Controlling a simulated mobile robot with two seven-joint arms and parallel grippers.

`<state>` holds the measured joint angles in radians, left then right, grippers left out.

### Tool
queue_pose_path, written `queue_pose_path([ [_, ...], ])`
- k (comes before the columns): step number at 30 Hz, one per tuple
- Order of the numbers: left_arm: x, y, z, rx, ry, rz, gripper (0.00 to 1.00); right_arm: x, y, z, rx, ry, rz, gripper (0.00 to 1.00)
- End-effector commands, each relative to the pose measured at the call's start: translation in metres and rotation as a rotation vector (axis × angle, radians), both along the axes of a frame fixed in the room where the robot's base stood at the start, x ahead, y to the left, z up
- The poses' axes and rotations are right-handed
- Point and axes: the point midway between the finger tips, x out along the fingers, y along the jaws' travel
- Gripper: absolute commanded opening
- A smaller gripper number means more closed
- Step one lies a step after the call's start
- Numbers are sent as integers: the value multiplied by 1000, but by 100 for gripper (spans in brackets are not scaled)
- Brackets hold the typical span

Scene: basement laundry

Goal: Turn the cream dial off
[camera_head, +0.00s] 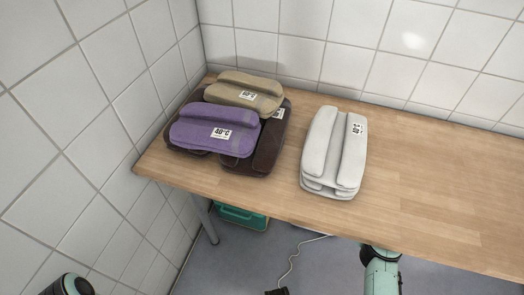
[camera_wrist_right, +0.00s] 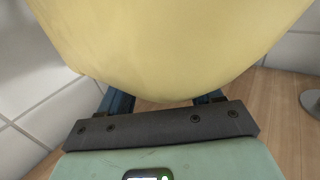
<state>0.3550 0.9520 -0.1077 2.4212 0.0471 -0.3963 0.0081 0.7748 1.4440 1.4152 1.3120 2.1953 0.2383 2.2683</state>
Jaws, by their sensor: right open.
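No cream dial can be made out in either view. In the right wrist view a large pale yellow, smooth, rounded thing (camera_wrist_right: 170,45) fills the top, very close to the camera; I cannot tell what it is. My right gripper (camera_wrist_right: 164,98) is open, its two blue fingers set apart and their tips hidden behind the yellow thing. I cannot tell whether they touch it. In the head view only parts of my arms show at the bottom edge, and my left gripper is out of view.
A wooden table (camera_head: 430,190) stands against white tiled walls. It holds purple (camera_head: 205,137), tan (camera_head: 240,95) and dark brown (camera_head: 270,150) folded towels and a light grey stack (camera_head: 335,150). A green box (camera_head: 240,217) and white cable (camera_head: 293,262) are below. A grey disc (camera_wrist_right: 312,101) shows at right.

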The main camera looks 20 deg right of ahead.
Motion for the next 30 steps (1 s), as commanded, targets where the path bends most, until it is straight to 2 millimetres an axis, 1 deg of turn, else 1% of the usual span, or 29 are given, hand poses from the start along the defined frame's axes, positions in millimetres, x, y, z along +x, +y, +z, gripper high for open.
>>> queue_pose_path([
  [5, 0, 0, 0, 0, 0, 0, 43, 0, 0, 0, 0, 0, 0, 64],
  [6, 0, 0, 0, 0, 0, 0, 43, 0, 0, 0, 0, 0, 0, 51],
  [8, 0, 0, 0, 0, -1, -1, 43, 0, 0, 0, 0, 0, 0, 32],
  [9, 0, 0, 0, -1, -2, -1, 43, 0, 0, 0, 0, 0, 0, 19],
  [10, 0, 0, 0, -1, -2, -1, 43, 0, 0, 0, 0, 0, 0, 9],
  [20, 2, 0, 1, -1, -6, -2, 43, 0, -1, -1, 2, 1, 11, 8],
  [30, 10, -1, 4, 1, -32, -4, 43, 1, -3, -2, 11, 4, 99, 8],
])
